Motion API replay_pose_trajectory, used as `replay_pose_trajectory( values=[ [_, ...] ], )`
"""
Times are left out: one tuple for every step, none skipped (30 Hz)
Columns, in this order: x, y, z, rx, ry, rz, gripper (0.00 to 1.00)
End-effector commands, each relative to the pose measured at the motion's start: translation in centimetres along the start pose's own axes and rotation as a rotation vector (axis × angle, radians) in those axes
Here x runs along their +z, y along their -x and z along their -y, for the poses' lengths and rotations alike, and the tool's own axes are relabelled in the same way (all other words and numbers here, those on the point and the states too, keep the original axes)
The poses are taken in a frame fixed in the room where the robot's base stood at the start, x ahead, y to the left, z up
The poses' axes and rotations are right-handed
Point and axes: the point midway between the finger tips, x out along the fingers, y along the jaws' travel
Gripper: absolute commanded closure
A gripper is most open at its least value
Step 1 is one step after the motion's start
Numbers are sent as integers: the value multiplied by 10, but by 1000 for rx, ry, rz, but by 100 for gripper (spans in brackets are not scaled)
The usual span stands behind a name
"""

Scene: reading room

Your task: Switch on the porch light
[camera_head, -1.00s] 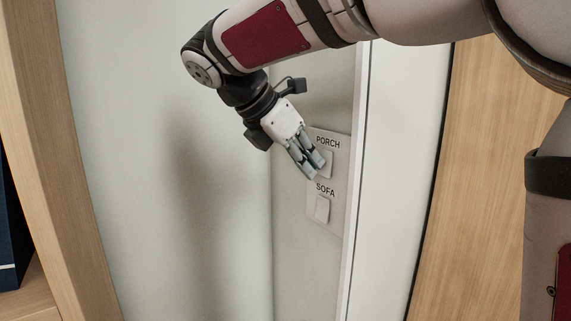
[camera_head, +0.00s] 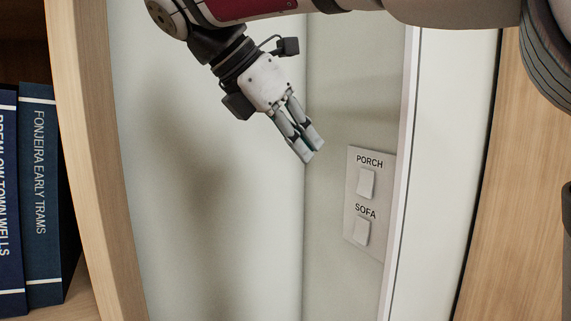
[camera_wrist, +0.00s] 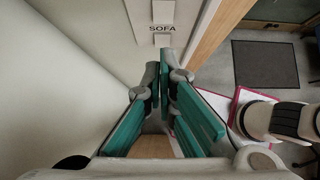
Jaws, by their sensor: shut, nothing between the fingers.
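A pale switch plate (camera_head: 350,220) is on the wall beside the door frame. Its upper rocker, labelled PORCH (camera_head: 366,183), and its lower rocker, labelled SOFA (camera_head: 361,232), are both in full view. I cannot tell for certain which way either rocker is set. My gripper (camera_head: 311,154) is shut and empty, up and left of the plate, apart from it. In the wrist view the gripper's fingers (camera_wrist: 165,75) point toward the plate, where the SOFA label and rocker (camera_wrist: 162,40) show; the PORCH label is out of that view.
A white door frame edge (camera_head: 398,200) stands just right of the plate, with a wooden panel (camera_head: 520,220) beyond it. A wooden shelf with blue books (camera_head: 40,190) is at the left. The wrist view shows a dark mat (camera_wrist: 265,64) on the floor.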

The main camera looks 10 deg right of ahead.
Motion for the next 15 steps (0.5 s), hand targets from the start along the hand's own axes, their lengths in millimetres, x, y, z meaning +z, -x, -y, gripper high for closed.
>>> replay_pose_trajectory(
  values=[
    [0,4,0,1,0,-1,100],
    [0,5,0,1,0,-1,100],
    [0,6,0,1,0,-1,100],
    [0,7,0,0,0,-1,100],
    [1,8,0,0,0,0,100],
    [1,8,1,0,0,0,100],
    [1,8,1,0,0,0,100],
    [1,8,1,-1,0,0,100],
    [1,8,1,-1,0,0,100],
    [1,8,1,0,0,0,100],
    [1,8,1,0,0,0,100],
    [1,8,1,0,0,0,100],
    [1,8,1,0,0,0,100],
    [1,8,1,0,0,0,100],
    [0,7,0,0,0,1,100]
  ],
)
